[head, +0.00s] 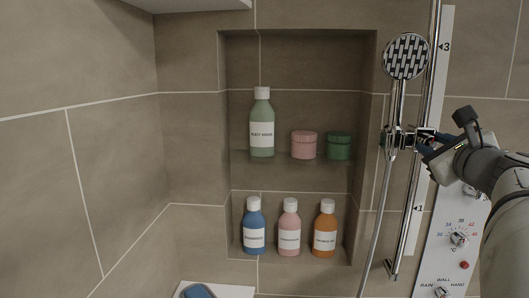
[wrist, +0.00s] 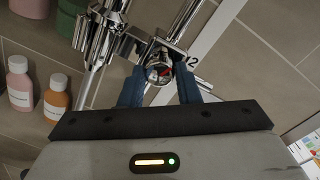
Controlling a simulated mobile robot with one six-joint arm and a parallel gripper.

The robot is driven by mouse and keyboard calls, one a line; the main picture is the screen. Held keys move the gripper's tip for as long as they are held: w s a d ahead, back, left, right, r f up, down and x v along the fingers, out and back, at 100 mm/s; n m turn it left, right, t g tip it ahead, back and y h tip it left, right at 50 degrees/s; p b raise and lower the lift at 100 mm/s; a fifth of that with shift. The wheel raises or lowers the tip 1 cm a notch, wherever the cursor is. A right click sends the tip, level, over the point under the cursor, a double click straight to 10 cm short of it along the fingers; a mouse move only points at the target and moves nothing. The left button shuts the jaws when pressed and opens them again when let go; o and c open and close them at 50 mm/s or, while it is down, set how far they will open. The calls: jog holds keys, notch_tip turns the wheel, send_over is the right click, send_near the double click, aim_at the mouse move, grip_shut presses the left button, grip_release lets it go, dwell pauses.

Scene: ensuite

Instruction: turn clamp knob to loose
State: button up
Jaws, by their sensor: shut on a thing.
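The chrome clamp (head: 401,138) sits on the vertical slide rail at the right and carries the hand shower (head: 406,57), upright with its head at the top. In the head view my gripper (head: 428,143) reaches the clamp from the right, and the knob is mostly hidden by the fingers.
A scale strip (head: 446,45) with numbers runs beside the rail; a 2 shows near the clamp in the wrist view. The hose (head: 376,215) hangs down. A control panel (head: 446,250) is lower right. A wall niche (head: 300,175) at left holds several bottles and jars.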

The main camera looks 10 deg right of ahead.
jog(key=n+b, duration=0.3)
jog(key=b, duration=0.1)
jog(key=shift+f+n+b, duration=0.3)
jog(key=shift+n+b, duration=0.1)
jog(key=n+b, duration=0.3)
jog(key=b, duration=0.1)
jog(key=n+b, duration=0.3)
jog(key=b, duration=0.1)
jog(key=shift+a+r+n+h, duration=0.1)
jog(key=shift+n+h, duration=0.2)
jog(key=shift+r+n+b, duration=0.2)
jog(key=shift+n+b, duration=0.95)
jog(key=shift+n, duration=0.05)
jog(key=o, duration=1)
jog(key=shift+c, duration=0.2)
jog(key=b+v, duration=0.1)
jog(key=v, duration=0.6)
jog(key=shift+s+a+r, duration=0.15)
jog(key=shift+s, duration=0.25)
